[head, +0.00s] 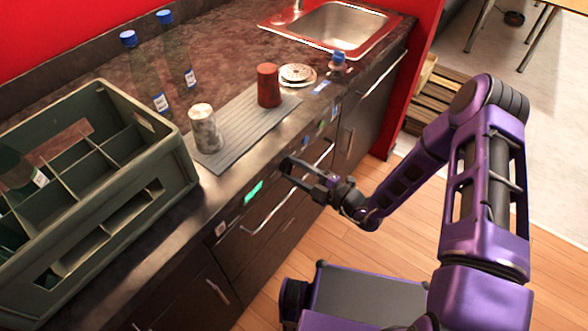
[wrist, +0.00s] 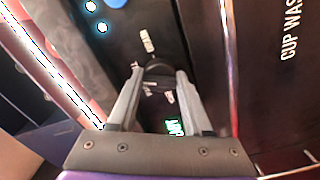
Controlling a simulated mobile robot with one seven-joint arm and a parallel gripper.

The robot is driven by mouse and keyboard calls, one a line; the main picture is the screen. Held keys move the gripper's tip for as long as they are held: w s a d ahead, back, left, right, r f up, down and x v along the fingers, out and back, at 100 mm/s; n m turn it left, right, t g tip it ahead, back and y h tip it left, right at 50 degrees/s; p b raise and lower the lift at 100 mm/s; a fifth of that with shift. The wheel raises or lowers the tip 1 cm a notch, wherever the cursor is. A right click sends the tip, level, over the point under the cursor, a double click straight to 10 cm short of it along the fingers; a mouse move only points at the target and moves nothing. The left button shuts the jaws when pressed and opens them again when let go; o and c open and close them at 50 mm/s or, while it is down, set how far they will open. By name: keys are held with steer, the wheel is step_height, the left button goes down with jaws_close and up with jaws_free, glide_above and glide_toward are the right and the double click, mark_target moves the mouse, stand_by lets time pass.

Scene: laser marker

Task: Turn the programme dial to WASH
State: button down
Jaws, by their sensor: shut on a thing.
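The programme dial (wrist: 158,67) is a dark round knob on the black front panel, between my fingertips in the wrist view. My gripper (wrist: 160,80) is shut on it, one finger on each side. Small white labels (wrist: 147,40) stand around the dial; they are too blurred to read, so I cannot tell which one is WASH or where the dial points. In the head view my gripper (head: 287,168) reaches the counter's front panel, and its own fingers hide the dial. A green lit display (wrist: 173,127) is close to the dial; it also shows in the head view (head: 253,192).
White CUP WASHER lettering (wrist: 290,35) is beside the panel. A long bar handle (head: 285,195) runs below the panel. On the counter stand a green crate (head: 165,190), a speckled cup (head: 204,130), a red-brown cup (head: 268,85) and bottles (head: 178,60).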

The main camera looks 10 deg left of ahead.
steer(key=n, duration=0.5)
steer(key=shift+n, duration=0.4)
steer(key=n+p, duration=0.1)
steer(key=n, duration=0.4)
steer(key=shift+n, duration=0.3)
steer(key=shift+c, duration=1.6)
jaws_free()
